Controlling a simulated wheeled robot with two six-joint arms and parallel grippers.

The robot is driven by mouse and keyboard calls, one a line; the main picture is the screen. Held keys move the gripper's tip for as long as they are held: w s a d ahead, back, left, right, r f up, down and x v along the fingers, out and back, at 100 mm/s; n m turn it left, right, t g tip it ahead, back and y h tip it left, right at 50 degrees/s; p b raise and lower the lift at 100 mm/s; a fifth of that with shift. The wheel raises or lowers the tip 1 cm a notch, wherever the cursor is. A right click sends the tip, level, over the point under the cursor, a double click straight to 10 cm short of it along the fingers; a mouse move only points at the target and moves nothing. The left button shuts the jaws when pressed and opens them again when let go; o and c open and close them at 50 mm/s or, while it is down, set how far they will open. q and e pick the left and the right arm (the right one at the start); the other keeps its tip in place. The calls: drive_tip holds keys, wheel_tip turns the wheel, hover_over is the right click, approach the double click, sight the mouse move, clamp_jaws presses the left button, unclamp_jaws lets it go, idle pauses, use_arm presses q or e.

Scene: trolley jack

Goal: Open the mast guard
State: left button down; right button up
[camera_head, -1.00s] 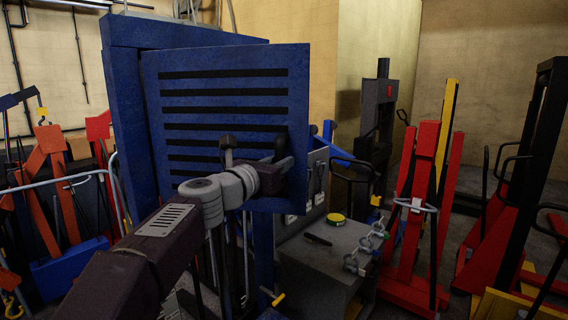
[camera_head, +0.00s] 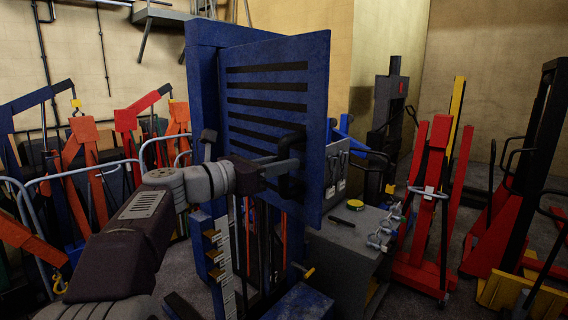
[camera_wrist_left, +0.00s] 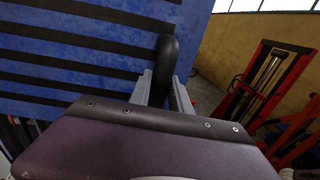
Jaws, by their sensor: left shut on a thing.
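The mast guard (camera_head: 270,100) is a blue panel with several black slots. In the head view it stands swung out at an angle from the blue mast frame (camera_head: 200,75), with the mast's inside showing below and behind it. My left gripper (camera_head: 288,166) is at the panel's lower right part, shut on the black handle (camera_head: 297,142). In the left wrist view the handle (camera_wrist_left: 167,55) stands upright between the two grey fingers, in front of the slotted guard (camera_wrist_left: 80,50). My right gripper is not in view.
A grey cabinet (camera_head: 345,242) with a yellow tape roll (camera_head: 355,204) and shackles stands right of the guard. Red jacks (camera_head: 425,200) stand further right. Orange and red cranes (camera_head: 88,150) and grey tube rails stand at the left. Some floor shows between them.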

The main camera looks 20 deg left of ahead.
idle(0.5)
use_arm(q)
drive_tip(key=c, duration=1.2)
unclamp_jaws()
drive_tip(key=b+v, duration=0.3)
drive_tip(key=v, duration=0.6)
